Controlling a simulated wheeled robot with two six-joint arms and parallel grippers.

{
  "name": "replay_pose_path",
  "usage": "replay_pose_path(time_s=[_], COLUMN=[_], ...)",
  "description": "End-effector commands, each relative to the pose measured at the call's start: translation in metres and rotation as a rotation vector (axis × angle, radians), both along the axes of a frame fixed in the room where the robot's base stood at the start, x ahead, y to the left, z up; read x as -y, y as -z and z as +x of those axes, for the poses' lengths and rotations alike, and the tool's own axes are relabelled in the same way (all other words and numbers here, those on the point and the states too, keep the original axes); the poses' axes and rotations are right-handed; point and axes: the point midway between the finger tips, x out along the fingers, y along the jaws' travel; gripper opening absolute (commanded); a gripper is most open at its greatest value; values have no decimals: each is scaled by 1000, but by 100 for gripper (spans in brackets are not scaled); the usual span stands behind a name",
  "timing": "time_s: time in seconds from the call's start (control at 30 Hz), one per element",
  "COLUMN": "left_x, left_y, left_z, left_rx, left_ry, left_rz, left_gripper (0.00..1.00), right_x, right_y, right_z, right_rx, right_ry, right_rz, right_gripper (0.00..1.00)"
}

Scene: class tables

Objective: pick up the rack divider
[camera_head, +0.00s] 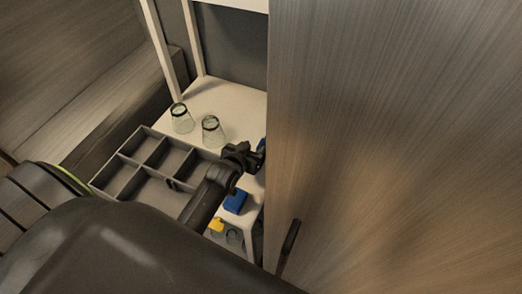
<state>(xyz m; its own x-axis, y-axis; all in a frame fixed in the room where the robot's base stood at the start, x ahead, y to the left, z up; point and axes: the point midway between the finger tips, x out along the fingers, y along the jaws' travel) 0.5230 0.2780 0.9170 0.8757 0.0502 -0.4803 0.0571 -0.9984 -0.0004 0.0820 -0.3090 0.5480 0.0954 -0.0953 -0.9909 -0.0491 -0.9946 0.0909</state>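The rack divider is most likely the grey compartment tray (152,150) on the pale shelf, left of centre. Its compartments that show look empty, and my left arm hides its near right part. My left gripper (245,153) is at the tray's right end, above the shelf, by the edge of the wooden panel. Its fingers are small and dark, so I cannot tell whether they are open or shut, or whether they touch anything. My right gripper is not in view.
Two upside-down-looking glasses, one (181,118) and another (212,131), stand behind the tray. A blue block (235,202) and a yellow block (216,225) are near my arm. A large wooden panel (400,130) fills the right, with a dark handle (290,240) near its lower left.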

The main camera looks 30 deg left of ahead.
Motion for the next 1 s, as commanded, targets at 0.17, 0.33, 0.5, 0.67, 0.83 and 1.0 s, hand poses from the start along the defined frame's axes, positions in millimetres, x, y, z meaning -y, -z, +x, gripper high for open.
replay_pose_path(time_s=[0.17, 0.33, 0.5, 0.67, 0.83, 1.0], left_x=[-1, -2, 0, 3, 3, 2], left_y=[9, 14, 18, 27, 37, 42], left_z=[19, 25, 32, 46, 61, 68], left_rx=[-1, 0, -2, -3, -1, -1], left_ry=[0, 0, 0, 0, 0, 0], left_rz=[0, 0, 0, -1, 1, 0], left_gripper=[39, 39, 39, 39, 39, 39], right_x=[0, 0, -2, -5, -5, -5], right_y=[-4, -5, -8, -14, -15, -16], right_z=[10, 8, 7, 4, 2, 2], right_rx=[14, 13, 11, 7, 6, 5], right_ry=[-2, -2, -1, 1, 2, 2], right_rz=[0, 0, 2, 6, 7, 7], right_gripper=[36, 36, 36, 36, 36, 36])
